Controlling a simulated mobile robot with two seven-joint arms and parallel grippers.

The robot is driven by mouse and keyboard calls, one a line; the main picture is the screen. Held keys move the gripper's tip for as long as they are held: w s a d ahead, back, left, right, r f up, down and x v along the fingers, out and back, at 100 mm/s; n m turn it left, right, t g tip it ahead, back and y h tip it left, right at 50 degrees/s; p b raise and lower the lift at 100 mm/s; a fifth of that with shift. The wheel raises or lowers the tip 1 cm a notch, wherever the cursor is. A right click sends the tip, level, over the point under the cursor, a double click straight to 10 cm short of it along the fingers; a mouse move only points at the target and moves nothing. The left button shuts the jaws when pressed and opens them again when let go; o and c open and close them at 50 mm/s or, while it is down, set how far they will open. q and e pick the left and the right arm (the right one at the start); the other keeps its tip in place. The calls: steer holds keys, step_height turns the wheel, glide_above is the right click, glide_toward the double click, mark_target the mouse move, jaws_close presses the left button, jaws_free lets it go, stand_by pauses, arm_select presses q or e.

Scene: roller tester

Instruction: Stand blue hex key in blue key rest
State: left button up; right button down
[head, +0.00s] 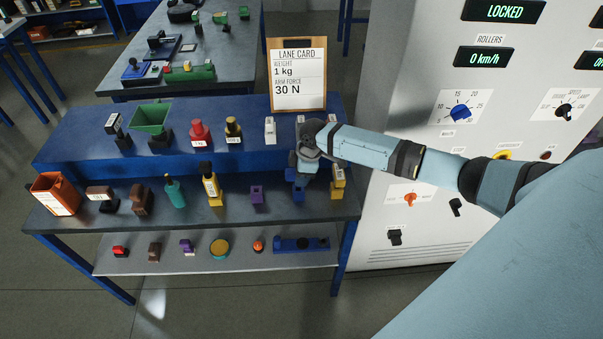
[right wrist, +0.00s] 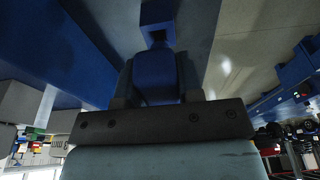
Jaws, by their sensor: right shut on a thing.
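My right gripper (head: 300,168) is over the front of the bench at its right part, pointing down. It is shut on the blue hex key (right wrist: 155,78), whose blue grip fills the space between the two fingers in the right wrist view. In the head view the gripper hides most of the key. A blue block, which looks like the blue key rest (head: 298,193), stands just below the gripper. In the wrist view the rest (right wrist: 157,11) shows just beyond the key. I cannot tell whether the key touches or enters it. My left gripper is not in view.
The raised blue shelf (head: 80,148) behind carries several items. The tester cabinet (head: 400,235) stands right of the bench.

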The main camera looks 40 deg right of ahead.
steer(key=shift+f, duration=0.55)
steer(key=c, duration=0.7)
jaws_free()
steer(key=b+v, duration=0.2)
steer(key=v, duration=1.2)
steer(key=s+a+f+m+t+y+p, duration=0.1)
steer(key=s+a+f+m+t, duration=0.1)
steer(key=s+a+f, duration=0.45)
steer(key=s+a+f+m+t+y+p, duration=0.1)
steer(key=s+a+f+t+y, duration=0.2)
steer(key=a+f, duration=0.6)
steer(key=s+a+m+t+h, duration=0.1)
steer(key=s+a+m+t, duration=0.1)
steer(key=s, duration=0.5)
steer(key=s+a+m+t+h, duration=0.1)
steer(key=s+a+m+t, duration=0.1)
steer(key=s, duration=0.6)
steer(key=shift+s+a+r+m+t+h+p, duration=0.2)
steer(key=shift+s+a+m+t+h+p, duration=0.15)
steer(key=shift+m, duration=0.45)
